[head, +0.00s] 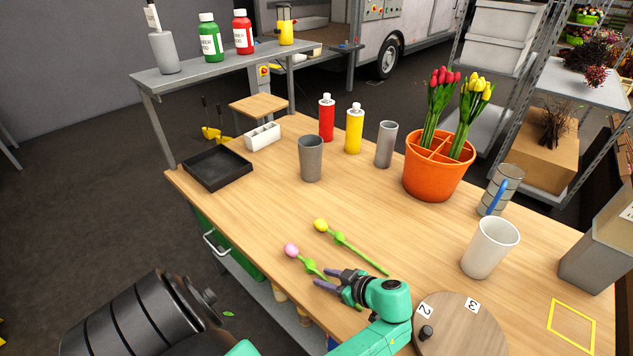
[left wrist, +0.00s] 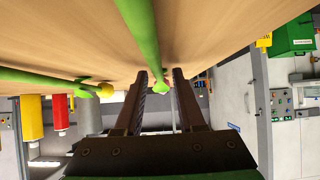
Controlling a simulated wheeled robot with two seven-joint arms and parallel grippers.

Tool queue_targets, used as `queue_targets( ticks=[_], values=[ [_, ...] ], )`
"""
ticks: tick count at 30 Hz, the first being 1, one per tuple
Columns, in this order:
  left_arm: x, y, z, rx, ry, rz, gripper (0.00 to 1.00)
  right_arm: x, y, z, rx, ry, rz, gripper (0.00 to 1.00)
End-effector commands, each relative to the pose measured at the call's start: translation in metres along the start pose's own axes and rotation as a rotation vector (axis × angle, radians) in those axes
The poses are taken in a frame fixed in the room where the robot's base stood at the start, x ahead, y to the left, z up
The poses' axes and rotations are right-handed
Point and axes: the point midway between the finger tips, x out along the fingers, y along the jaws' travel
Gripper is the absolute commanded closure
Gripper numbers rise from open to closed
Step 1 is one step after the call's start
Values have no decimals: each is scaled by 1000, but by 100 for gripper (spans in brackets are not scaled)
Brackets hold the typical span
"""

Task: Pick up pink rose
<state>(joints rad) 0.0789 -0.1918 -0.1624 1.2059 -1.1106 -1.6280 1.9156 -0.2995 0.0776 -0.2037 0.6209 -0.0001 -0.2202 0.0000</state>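The pink rose (head: 291,250) lies on the wooden table (head: 232,207) near its front edge, its green stem running right towards my left gripper (head: 326,278). In the head view the gripper's fingers are spread around or over this stem, and the arm hides part of it. In the left wrist view my left gripper (left wrist: 160,72) is open, with a green stem (left wrist: 142,35) in line with the gap between the fingers. I cannot tell whether they touch it. A yellow flower (head: 320,225) lies just behind on its own green stem. My right gripper is not in view.
An orange pot (head: 432,178) with red and yellow tulips stands at the back right. A grey cup (head: 311,160), a white cup (head: 489,248), a black tray (head: 217,168) and a round wooden board (head: 465,335) stand around. The table left of the flowers is clear.

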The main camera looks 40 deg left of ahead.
Motion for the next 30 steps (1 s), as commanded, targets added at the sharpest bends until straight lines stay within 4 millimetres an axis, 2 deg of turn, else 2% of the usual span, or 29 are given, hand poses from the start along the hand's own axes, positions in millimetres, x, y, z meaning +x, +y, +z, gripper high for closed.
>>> queue_targets(
  ticks=[1, 2, 3, 8, 17, 30],
  values=[
    [0, 0, 0, -1, 0, 1, 86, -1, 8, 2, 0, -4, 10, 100],
    [0, 0, 0, -1, 0, 1, 97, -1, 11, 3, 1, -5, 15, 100],
    [0, 0, 0, -1, 0, 1, 100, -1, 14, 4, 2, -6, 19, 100],
    [0, 0, 0, 0, -1, 1, 100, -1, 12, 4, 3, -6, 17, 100],
    [0, 0, 0, 0, -1, 1, 100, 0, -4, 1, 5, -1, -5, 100],
    [0, 1, 0, 0, -1, 2, 100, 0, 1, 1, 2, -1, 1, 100]
  ],
)
